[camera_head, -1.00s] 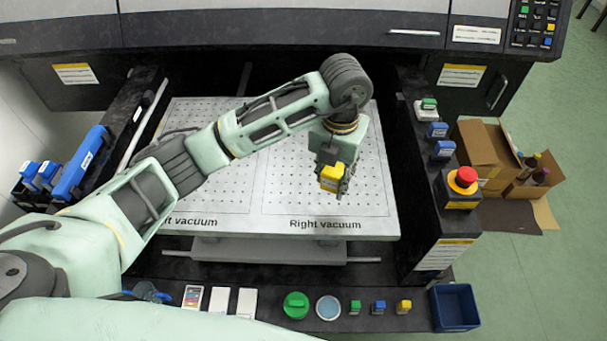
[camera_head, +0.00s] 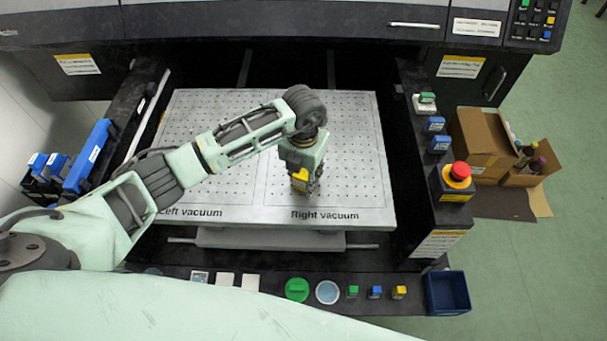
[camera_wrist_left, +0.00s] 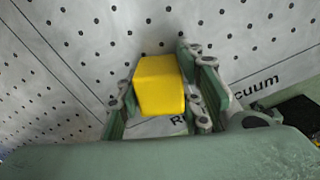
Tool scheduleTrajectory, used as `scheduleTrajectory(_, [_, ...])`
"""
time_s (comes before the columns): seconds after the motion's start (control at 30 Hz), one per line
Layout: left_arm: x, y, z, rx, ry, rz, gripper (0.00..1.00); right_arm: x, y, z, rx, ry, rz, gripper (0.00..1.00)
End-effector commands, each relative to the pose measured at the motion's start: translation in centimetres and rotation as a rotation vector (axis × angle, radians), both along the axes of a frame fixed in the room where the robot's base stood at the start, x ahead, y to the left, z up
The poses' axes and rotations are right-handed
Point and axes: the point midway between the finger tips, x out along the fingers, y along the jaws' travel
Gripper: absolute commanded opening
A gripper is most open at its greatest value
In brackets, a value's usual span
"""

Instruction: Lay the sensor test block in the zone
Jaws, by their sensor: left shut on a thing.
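The yellow test block (camera_head: 299,180) is between the fingers of my left gripper (camera_head: 305,186), which is shut on it. In the left wrist view the yellow block (camera_wrist_left: 159,85) fills the space between the fingers of the left gripper (camera_wrist_left: 160,100). The block is over the right half of the perforated vacuum table (camera_head: 355,160), just behind the "Right vacuum" label (camera_head: 325,215). I cannot tell whether its underside touches the table. No separate zone marking stands out beyond the printed labels and the dividing line. My right gripper is not in view.
A red emergency button (camera_head: 460,171) stands at the right. Most of the vacuum table is clear.

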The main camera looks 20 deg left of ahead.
Motion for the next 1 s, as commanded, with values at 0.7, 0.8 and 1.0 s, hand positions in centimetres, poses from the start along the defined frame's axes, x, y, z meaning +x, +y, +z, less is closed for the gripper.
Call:
scheduleTrajectory(0.7, [0.0,0.0,-0.1,0.000,0.000,0.000,0.53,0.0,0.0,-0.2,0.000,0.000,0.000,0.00])
scheduleTrajectory(0.8, [0.1,0.0,0.4,0.000,-0.002,0.000,0.53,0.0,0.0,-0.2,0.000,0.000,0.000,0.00])
scheduleTrajectory(1.0, [0.2,0.0,3.9,-0.001,-0.008,-0.003,0.53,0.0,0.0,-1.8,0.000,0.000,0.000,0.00])
